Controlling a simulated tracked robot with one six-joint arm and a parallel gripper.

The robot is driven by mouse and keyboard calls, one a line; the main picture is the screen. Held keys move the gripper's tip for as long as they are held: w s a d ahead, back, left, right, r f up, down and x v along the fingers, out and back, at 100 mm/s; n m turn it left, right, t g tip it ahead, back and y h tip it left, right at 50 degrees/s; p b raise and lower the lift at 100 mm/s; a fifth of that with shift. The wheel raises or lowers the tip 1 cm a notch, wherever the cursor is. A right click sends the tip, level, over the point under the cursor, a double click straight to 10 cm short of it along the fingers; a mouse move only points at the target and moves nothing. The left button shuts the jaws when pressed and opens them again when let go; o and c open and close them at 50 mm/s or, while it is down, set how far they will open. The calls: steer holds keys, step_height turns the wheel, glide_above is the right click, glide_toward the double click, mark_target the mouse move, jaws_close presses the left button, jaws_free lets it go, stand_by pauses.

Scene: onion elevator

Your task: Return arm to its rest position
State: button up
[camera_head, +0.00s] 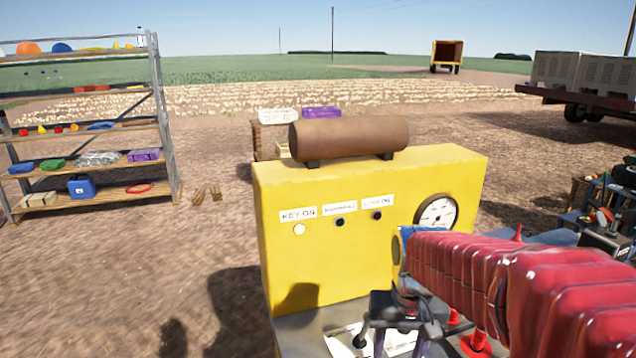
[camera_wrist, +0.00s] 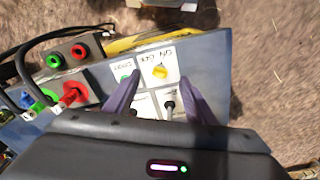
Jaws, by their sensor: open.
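My arm, in a red ribbed sleeve, reaches in from the right in the head view and bends down in front of the yellow machine (camera_head: 370,250). My gripper (camera_head: 400,338) is low over the grey control panel (camera_head: 300,325) at the machine's foot. In the wrist view my gripper (camera_wrist: 160,76) has its two purple fingers apart, with nothing held between them. Beyond and between the fingertips, a yellow knob (camera_wrist: 160,72) sits on a white labelled plate (camera_wrist: 157,55). A small lever (camera_wrist: 169,105) stands between the fingers. I cannot tell whether a finger touches anything.
Red and green connectors (camera_wrist: 72,93) with black cables stand at the panel's left in the wrist view. A brown cylinder (camera_head: 348,137) and a gauge (camera_head: 436,212) are on the machine. Shelves (camera_head: 90,125) stand left; a cluttered bench (camera_head: 590,225) stands right. Open dirt lies between.

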steer(key=s+r+n+t, duration=0.1)
steer(key=s+r+t, duration=0.3)
steer(key=s, duration=1)
step_height(320, 180, up, 2)
steer(key=shift+d+r+t, duration=0.1)
steer(key=shift+d+t, duration=0.1)
steer(key=shift+t, duration=0.1)
stand_by(1.0)
